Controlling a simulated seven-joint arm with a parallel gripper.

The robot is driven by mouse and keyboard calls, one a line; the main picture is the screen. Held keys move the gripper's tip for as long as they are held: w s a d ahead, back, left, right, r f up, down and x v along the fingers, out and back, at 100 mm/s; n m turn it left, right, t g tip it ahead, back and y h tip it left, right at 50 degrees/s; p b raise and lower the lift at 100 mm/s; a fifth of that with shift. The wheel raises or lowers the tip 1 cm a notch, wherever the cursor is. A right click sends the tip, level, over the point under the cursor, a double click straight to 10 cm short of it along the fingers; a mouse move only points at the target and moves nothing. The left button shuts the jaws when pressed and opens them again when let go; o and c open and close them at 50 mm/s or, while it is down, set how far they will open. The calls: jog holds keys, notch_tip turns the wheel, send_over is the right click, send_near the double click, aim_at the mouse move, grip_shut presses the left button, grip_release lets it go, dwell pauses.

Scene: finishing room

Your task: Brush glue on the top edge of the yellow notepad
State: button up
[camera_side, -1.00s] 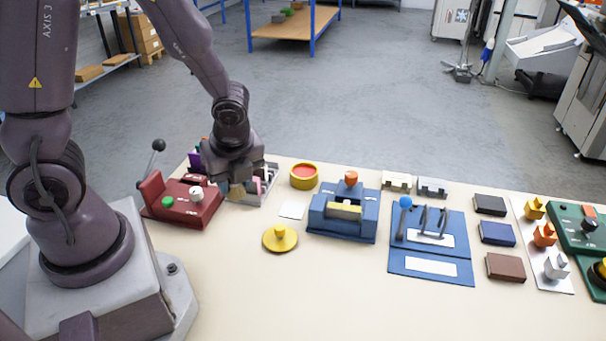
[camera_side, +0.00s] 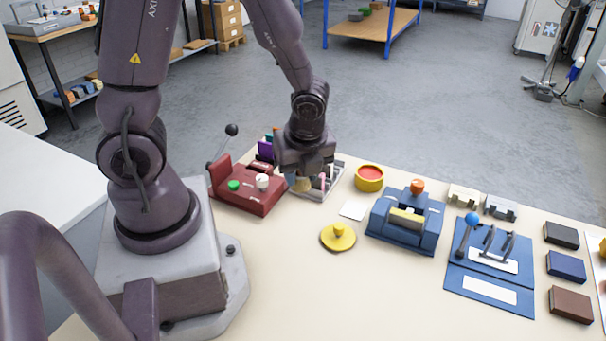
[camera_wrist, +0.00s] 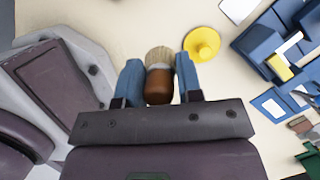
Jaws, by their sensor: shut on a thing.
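My gripper (camera_side: 303,176) is shut on a brush (camera_side: 302,185), low by the grey rack at the back left of the table. In the wrist view, the brush's brown handle (camera_wrist: 159,88) sits between the two blue fingers, pale bristles outward. The yellow notepad (camera_side: 407,218) sits in a blue press (camera_side: 390,232), well to the right of my gripper; it also shows in the wrist view (camera_wrist: 278,66). Whether the bristles carry glue cannot be told.
A red machine (camera_side: 250,200) with a black-knobbed lever stands just left of my gripper. The grey rack (camera_side: 327,187) holds several items. A blue board (camera_side: 490,275) is farther right. The front table is clear.

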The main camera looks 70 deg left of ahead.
notch_tip(320, 180, down, 2)
jog(key=w+a+n, duration=0.1)
jog(key=w+a, duration=0.1)
jog(key=w, duration=0.1)
send_over(368, 172)
jog(key=s+d, duration=0.2)
jog(key=s, duration=0.1)
jog(key=f, duration=0.3)
jog(key=shift+s+f, duration=0.2)
jog(key=w+r, duration=0.2)
jog(key=w, duration=0.2)
jog(key=shift+m, duration=0.5)
jog(key=shift+s+d+x, duration=0.1)
jog(key=shift+d+x, duration=0.05)
jog(key=shift+x, duration=0.85)
jog(key=shift+s+d+x, duration=0.1)
jog(key=shift+s+x, duration=0.05)
jog(key=shift+x, duration=0.9)
jog(key=shift+s+d+x, duration=0.1)
jog(key=shift+d+x, duration=0.05)
jog(key=shift+x, duration=0.85)
jog(key=shift+f, duration=0.7)
jog(key=shift+r, duration=3.6)
